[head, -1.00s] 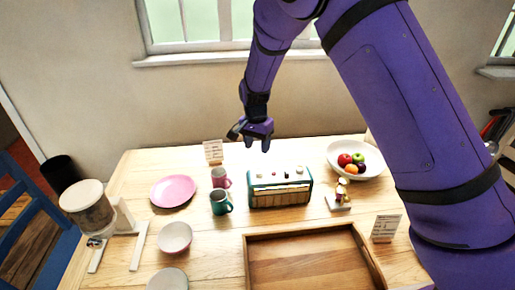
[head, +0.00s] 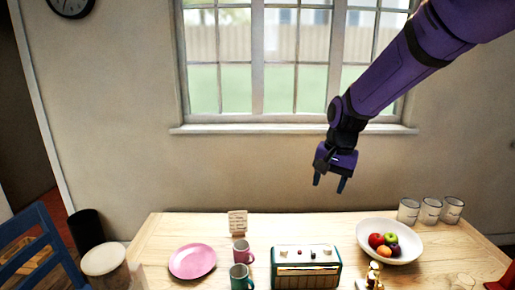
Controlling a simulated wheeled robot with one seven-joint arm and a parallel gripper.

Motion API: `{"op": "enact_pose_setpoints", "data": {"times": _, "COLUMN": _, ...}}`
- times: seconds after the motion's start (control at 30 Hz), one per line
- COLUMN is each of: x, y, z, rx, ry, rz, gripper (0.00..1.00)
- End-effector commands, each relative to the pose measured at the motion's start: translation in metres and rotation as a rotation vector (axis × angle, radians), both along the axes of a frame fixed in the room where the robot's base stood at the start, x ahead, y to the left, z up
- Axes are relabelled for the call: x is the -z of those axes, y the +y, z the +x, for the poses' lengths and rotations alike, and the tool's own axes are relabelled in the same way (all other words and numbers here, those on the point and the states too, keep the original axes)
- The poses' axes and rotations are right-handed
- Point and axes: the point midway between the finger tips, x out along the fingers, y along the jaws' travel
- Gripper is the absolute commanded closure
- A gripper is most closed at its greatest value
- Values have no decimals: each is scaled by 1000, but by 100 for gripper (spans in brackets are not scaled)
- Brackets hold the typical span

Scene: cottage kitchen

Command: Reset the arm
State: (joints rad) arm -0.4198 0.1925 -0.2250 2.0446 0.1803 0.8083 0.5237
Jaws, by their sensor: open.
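My purple arm (head: 395,75) reaches in from the upper right in the head view. My gripper (head: 329,184) hangs at its end, fingers pointing down, open and empty. It is in the air in front of the wall, below the window sill, and appears above the back part of the table. It touches nothing that I can see.
The wooden table (head: 215,225) holds a pink plate (head: 192,261), pink mug (head: 241,252), teal mug (head: 240,277), teal radio (head: 306,268), small card (head: 237,222), fruit bowl (head: 376,231) and several glasses (head: 430,210). A blue chair (head: 40,250) stands left.

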Motion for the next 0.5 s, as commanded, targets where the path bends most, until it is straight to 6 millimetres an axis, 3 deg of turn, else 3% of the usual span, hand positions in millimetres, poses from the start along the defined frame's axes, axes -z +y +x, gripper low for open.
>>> {"op": "enact_pose_setpoints", "data": {"times": 0.2, "x": -45, "y": -31, "z": -42, "rx": -67, "ry": -67, "rz": 17, "gripper": 47}}
{"op": "enact_pose_setpoints", "data": {"times": 0.5, "x": -89, "y": -67, "z": -107, "rx": -165, "ry": -164, "rz": 3, "gripper": 47}}
